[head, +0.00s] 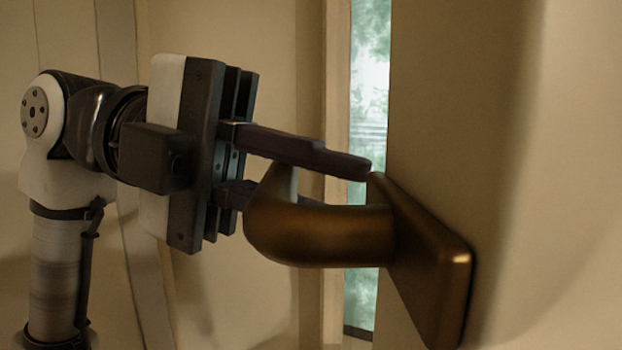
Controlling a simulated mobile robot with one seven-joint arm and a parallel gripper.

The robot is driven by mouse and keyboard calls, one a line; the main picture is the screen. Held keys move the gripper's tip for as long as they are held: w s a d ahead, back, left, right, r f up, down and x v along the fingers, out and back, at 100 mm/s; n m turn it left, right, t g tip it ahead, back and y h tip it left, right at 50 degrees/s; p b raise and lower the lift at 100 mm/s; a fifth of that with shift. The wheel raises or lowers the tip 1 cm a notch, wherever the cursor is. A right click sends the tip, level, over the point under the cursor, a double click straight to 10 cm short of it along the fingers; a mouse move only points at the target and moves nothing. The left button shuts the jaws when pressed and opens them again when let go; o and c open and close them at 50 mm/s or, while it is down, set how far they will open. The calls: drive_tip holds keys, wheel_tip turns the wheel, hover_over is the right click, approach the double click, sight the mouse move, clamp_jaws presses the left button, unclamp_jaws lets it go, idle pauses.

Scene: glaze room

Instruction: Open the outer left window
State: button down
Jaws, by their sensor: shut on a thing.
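A bronze-coloured lever handle (325,237) is fixed by its rectangular plate (440,265) to a cream sash or panel (500,120) on the right, which I take to be the window's. My gripper (325,178) comes from the left and is shut on the handle. One dark finger shows along the top of the handle. The other finger is mostly hidden behind the handle's curved end. A narrow upright strip of green and pale light (370,70) shows just left of the panel. I cannot tell whether it is glass or an open gap.
A pale upright frame edge (337,110) stands left of the bright strip. Cream walls or panels (225,30) fill the background behind my arm. The panel with the handle is close on the right and fills that side.

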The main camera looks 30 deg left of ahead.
drive_tip(key=c, duration=1.3)
unclamp_jaws()
drive_tip(key=shift+c, duration=0.2)
drive_tip(key=b+v, duration=0.1)
drive_tip(key=v, duration=1.2)
drive_tip(key=shift+a+b, duration=0.4)
drive_tip(key=shift+s, duration=0.15)
